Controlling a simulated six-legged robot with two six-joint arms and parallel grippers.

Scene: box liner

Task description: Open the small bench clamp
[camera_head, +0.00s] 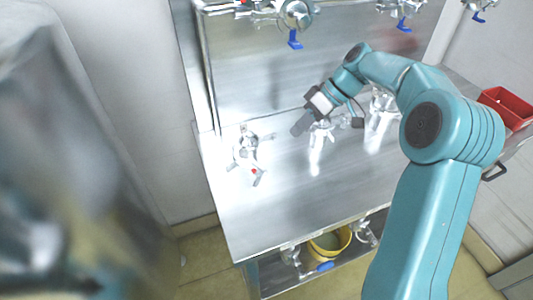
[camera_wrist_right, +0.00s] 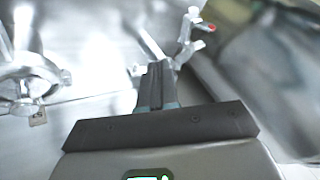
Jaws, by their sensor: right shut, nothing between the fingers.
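A small silvery metal fitting (camera_head: 245,147) stands on the left part of the steel bench. A lever with a red tip (camera_head: 254,172) sticks out at its front; it looks like the clamp, but its jaws are too small to make out. My right gripper (camera_head: 300,123) is shut and empty above the bench, to the right of the fitting and apart from it. In the right wrist view my shut fingers (camera_wrist_right: 157,82) point toward a metal piece with a red tip (camera_wrist_right: 195,32). My left gripper is not in view.
The bench top (camera_head: 280,200) is bare in front. Metal fittings (camera_head: 320,130) stand below and right of my right gripper. Valves with blue handles (camera_head: 295,38) hang on the back panel. A red bin (camera_head: 507,107) is at the right; a yellow bucket (camera_head: 343,238) is below.

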